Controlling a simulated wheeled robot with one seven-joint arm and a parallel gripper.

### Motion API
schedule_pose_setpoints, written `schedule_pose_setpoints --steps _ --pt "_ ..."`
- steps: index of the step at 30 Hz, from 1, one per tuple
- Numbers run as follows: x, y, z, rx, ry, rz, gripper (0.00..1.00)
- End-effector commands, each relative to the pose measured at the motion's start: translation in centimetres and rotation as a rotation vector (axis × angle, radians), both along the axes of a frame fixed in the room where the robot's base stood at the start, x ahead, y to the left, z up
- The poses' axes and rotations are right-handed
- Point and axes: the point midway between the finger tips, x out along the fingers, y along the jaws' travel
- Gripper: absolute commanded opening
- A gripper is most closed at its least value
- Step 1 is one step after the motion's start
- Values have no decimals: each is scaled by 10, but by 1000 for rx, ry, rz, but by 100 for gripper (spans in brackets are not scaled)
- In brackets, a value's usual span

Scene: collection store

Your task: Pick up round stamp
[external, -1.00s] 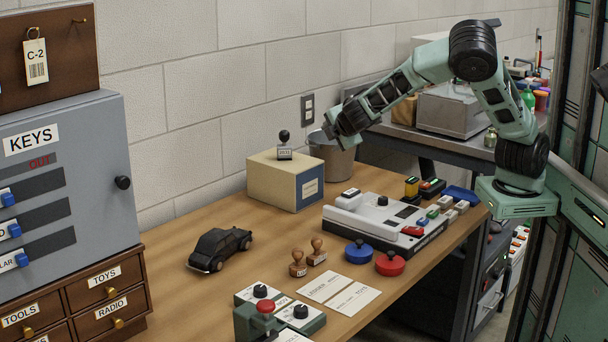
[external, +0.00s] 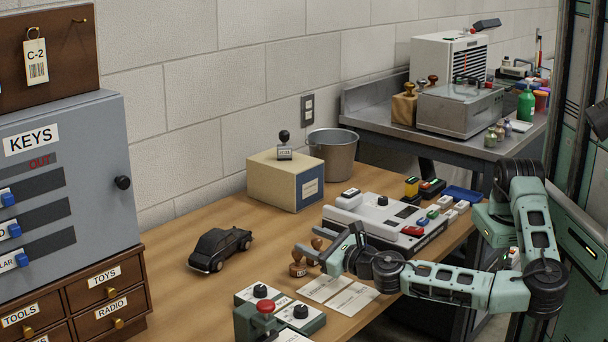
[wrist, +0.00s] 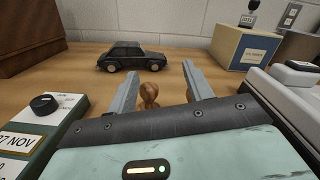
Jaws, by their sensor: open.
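In the wrist view, a brown wooden knob (wrist: 149,93) shows between the open fingers (wrist: 160,72), nearer the left one. Its base is hidden behind my gripper's body. Nothing is visibly held.
A black toy car (external: 220,248) stands left of the stamps. A grey-green device with knobs (external: 282,312) is in front, and a pale console (external: 380,218) behind right. A cream box (external: 275,180) bears a black-handled stamp (external: 284,145). Cards (external: 340,293) lie close by.

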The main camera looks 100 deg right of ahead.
Motion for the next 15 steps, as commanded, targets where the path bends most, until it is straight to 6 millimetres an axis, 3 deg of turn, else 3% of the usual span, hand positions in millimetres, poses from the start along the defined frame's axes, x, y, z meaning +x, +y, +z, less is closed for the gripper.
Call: schedule_pose_setpoints --steps 1,6,15 --pt "-2 5 -14 -16 18 21 51" --pt "-7 13 -35 -30 71 84 51" --pt "0 11 -41 -47 96 127 51"
